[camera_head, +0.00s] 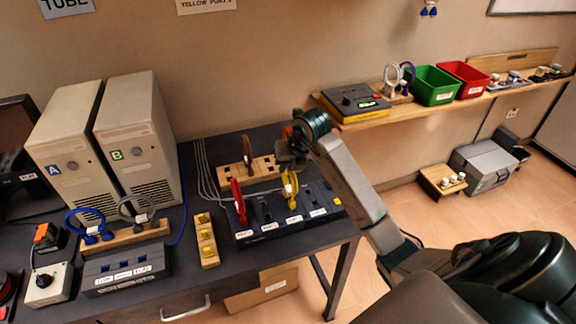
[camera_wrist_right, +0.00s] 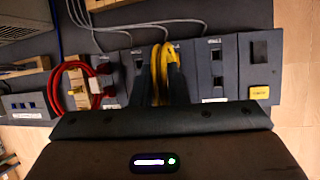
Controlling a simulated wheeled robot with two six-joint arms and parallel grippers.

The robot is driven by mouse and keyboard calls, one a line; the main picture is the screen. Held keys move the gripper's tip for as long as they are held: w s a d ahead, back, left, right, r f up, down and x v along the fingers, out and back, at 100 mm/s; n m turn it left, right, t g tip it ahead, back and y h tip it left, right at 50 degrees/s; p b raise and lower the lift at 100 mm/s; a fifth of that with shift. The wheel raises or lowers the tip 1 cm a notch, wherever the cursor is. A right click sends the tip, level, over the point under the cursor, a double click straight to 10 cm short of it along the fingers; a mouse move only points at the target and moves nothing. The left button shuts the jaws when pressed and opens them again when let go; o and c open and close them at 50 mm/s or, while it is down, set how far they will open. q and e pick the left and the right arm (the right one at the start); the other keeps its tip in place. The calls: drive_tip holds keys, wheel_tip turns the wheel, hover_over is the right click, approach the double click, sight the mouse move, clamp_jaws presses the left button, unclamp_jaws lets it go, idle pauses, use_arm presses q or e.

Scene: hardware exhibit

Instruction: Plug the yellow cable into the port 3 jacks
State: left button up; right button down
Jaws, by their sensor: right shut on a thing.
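The yellow cable (camera_head: 290,187) is a folded loop, upright over the third column of the dark port panel (camera_head: 262,236). My right gripper (camera_head: 291,170) is shut on it from above. In the right wrist view the yellow cable (camera_wrist_right: 166,70) stands between the two fingers (camera_wrist_right: 164,92). Its plug ends are hidden by the gripper there, and I cannot tell whether they sit in the jacks. A red cable (camera_head: 238,199) stands at the panel's left column. My left gripper is not in view.
A wooden rack (camera_head: 262,171) with a brown cable stands behind the panel. A wooden strip with yellow pieces (camera_head: 206,240) lies left of it. Two computer towers (camera_head: 135,140) and a blue-cable rack stand further left. A wall shelf (camera_head: 390,115) holds bins at right.

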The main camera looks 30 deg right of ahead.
drive_tip(key=shift+f+b, duration=0.3)
drive_tip(key=shift+f, duration=0.1)
idle(0.7)
idle(0.3)
drive_tip(key=c, duration=0.7)
unclamp_jaws()
drive_tip(key=shift+p+v, duration=0.65)
drive_tip(key=shift+v, duration=0.15)
drive_tip(key=shift+p+v, duration=1.95)
drive_tip(key=shift+v, duration=1.05)
